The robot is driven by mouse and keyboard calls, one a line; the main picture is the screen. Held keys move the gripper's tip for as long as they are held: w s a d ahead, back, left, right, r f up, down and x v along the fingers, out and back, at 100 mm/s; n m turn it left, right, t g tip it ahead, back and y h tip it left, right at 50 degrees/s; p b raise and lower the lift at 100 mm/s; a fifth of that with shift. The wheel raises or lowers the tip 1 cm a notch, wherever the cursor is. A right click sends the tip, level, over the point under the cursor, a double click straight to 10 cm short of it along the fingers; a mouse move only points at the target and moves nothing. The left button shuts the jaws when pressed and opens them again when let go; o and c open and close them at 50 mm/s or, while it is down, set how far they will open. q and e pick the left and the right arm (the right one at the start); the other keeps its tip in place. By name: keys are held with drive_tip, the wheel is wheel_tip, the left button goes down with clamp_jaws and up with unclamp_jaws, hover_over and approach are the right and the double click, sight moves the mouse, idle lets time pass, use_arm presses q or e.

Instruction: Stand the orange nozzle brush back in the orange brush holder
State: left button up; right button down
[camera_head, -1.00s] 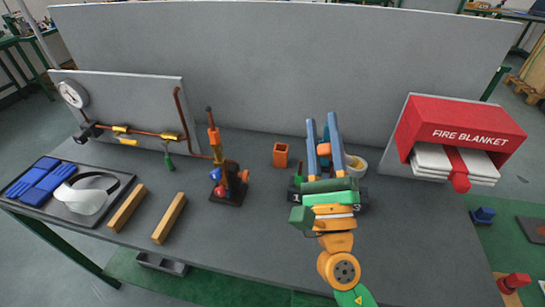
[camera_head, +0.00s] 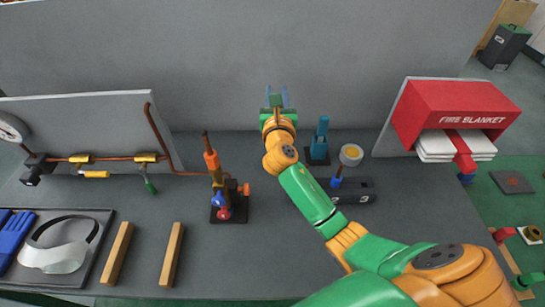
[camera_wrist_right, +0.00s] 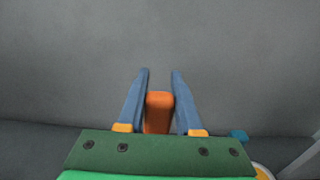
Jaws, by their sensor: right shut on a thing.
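My right gripper (camera_head: 276,98) is above the back of the table, near the grey back panel. In the right wrist view its two blue fingers (camera_wrist_right: 159,100) are shut on an orange block-like part, which I take to be the orange nozzle brush (camera_wrist_right: 158,112). The brush's lower end is hidden from the wrist camera. My left gripper is not in view.
A torch stand (camera_head: 227,195) is at left, with two wooden bars (camera_head: 172,255) in front. The red fire blanket box (camera_head: 455,112) is at right.

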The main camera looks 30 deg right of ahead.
wheel_tip(320, 180, down, 9)
drive_tip(key=b, duration=0.3)
drive_tip(key=shift+w+a+f, duration=0.15)
drive_tip(key=shift+w, duration=0.05)
drive_tip(key=shift+f, duration=0.15)
drive_tip(key=c, duration=0.6)
unclamp_jaws()
drive_tip(key=v, duration=0.7)
drive_tip(key=shift+s, duration=0.15)
